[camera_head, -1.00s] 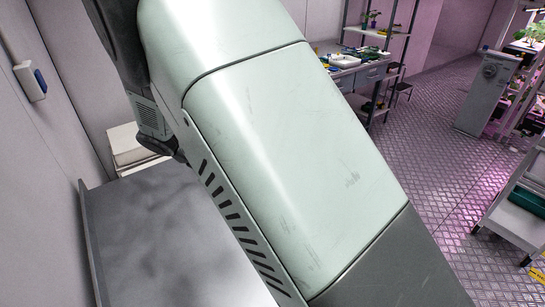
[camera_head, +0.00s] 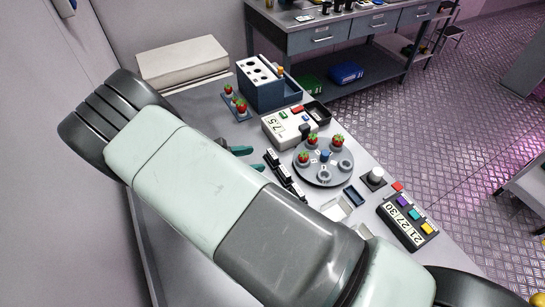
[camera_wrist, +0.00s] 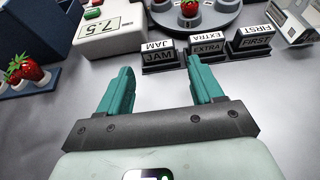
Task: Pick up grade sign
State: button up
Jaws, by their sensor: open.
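Three grade signs stand in a row on the grey table. In the wrist view they read JAM (camera_wrist: 159,56), EXTRA (camera_wrist: 207,49) and FIRST (camera_wrist: 252,43), dark blocks with white tops. In the head view the row of signs (camera_head: 284,175) lies just right of my fingertips. My gripper (camera_wrist: 162,82) has teal fingers, open and empty. The JAM sign is just beyond the gap between the fingertips, EXTRA is beyond the right fingertip, and FIRST is farther right. My gripper also shows in the head view (camera_head: 248,158), partly hidden by my arm.
A white scale (camera_head: 282,127) reading 7.5 and a round grey plate (camera_head: 323,176) with strawberries stand beyond the signs. A blue rack (camera_head: 262,88) and strawberries on a small holder (camera_head: 236,106) are at the back. A button panel (camera_head: 408,222) is at right.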

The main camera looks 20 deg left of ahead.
jog(key=x, duration=0.5)
jog(key=shift+w, duration=0.25)
jog(key=c, duration=0.8)
jog(key=shift+r, duration=0.1)
notch_tip(320, 180, up, 10)
notch_tip(320, 180, up, 10)
jog(key=n+y, duration=0.1)
send_over(270, 155)
jog(key=w+d, duration=0.3)
jog(key=w, duration=0.2)
jog(key=w+d+r+n+t+y, duration=0.15)
jog(key=w+d+r, duration=0.25)
jog(key=d+r, duration=0.5)
jog(key=s+d+r+n+t+y, duration=0.2)
jog(key=s+d+r+n+y, duration=0.1)
jog(key=d+r, duration=1.2)
notch_tip(270, 155, up, 3)
jog(key=shift+s+r, duration=0.1)
jog(key=shift+s, duration=0.35)
